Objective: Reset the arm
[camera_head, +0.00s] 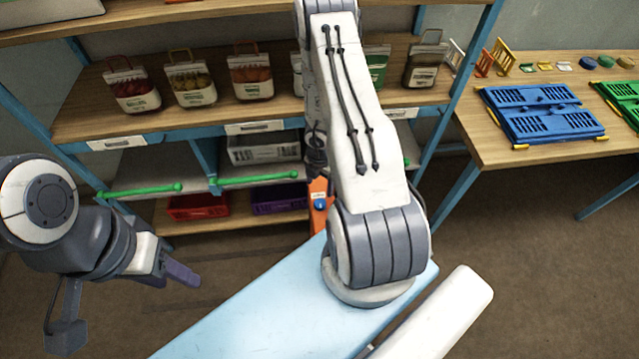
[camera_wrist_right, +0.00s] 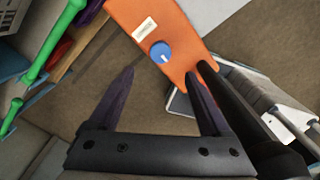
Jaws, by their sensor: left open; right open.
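My left gripper (camera_head: 178,272) hangs at the left of the head view, in front of the shelves. Its jaws are open and hold nothing that I can see. My right arm (camera_head: 350,110) reaches up through the middle of the head view and hides part of the shelf. The right gripper is hidden in that view. In the right wrist view my right gripper (camera_wrist_right: 160,76) has its two dark fingers apart, with nothing between them. An orange panel (camera_wrist_right: 185,62) with a blue knob (camera_wrist_right: 161,53) and a white label lies beyond its fingertips.
Green rods (camera_head: 145,190) run along the lower level, above a red crate (camera_head: 198,207) and a purple crate (camera_head: 278,200). A table (camera_head: 480,130) at right bears a blue folded crate (camera_head: 540,112).

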